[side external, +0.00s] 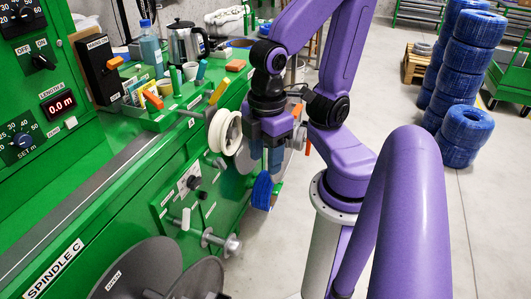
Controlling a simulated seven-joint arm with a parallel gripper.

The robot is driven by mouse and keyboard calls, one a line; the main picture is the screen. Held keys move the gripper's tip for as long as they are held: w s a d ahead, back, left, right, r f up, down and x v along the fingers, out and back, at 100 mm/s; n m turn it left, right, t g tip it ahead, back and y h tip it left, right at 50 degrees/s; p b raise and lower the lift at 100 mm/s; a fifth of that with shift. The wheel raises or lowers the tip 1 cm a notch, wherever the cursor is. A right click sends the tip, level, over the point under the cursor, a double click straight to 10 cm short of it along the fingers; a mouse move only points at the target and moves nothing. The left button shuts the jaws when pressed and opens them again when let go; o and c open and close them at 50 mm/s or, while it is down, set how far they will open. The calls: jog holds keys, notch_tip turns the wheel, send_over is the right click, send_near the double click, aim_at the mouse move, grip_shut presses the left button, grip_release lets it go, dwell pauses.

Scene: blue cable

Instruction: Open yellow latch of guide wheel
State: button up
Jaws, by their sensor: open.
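A white guide wheel (225,131) is mounted on the front of the green machine, left of my gripper. A yellow lever (219,92), which looks like the latch, sticks up at a slant just above the wheel. My gripper (273,165) hangs down to the right of the wheel, apart from the yellow lever and lower than it. Its fingertips are small and partly hidden, and I see nothing clearly held. A blue ribbed piece (262,190), perhaps cable, is just below it; I cannot tell whether they touch.
The green machine top holds a bottle (151,52), a kettle (184,43) and small coloured items. A control panel (35,85) stands at left. Dark spindle discs (137,270) are at lower left. Blue cable coils (468,65) stack at right. Grey floor is open between.

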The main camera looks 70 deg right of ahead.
jog(key=w+r+m+h, duration=0.1)
jog(key=w+r+m, duration=0.3)
jog(key=w, duration=0.6)
jog(key=w+d+r+m+g, duration=0.2)
jog(key=w+d+r, duration=0.25)
jog(key=w, duration=0.45)
notch_tip(320, 180, up, 7)
jog(key=m+g, duration=0.3)
jog(key=m, duration=0.3)
send_over(219, 92)
jog(key=w+d, duration=0.1)
jog(key=w, duration=0.3)
jog(key=shift+y, duration=0.3)
jog(key=x, duration=1.6)
jog(key=shift+w+f, duration=0.25)
jog(key=shift+f, duration=0.15)
grip_shut()
